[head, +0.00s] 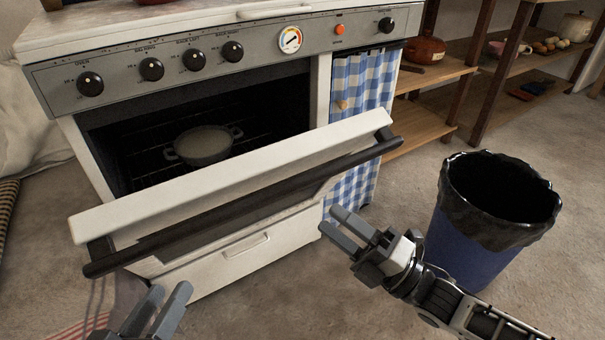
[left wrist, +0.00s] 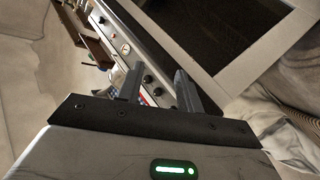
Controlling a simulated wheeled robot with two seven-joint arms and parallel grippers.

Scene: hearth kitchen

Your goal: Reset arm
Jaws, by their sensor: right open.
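My left gripper (head: 168,290) is at the lower left of the head view, in front of the oven door's left end. Its two fingers are apart with nothing between them; they also show apart in the left wrist view (left wrist: 158,88). My right gripper (head: 336,227) is open and empty, to the right of the oven door and left of the bin. Most of my left arm is out of the head view.
The oven door (head: 240,165) hangs partly open, with a dark handle bar (head: 240,205). A pot (head: 203,145) sits on the rack inside. A blue bin (head: 465,245) with a black liner stands close beside my right arm. Wooden shelves (head: 425,125) stand behind.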

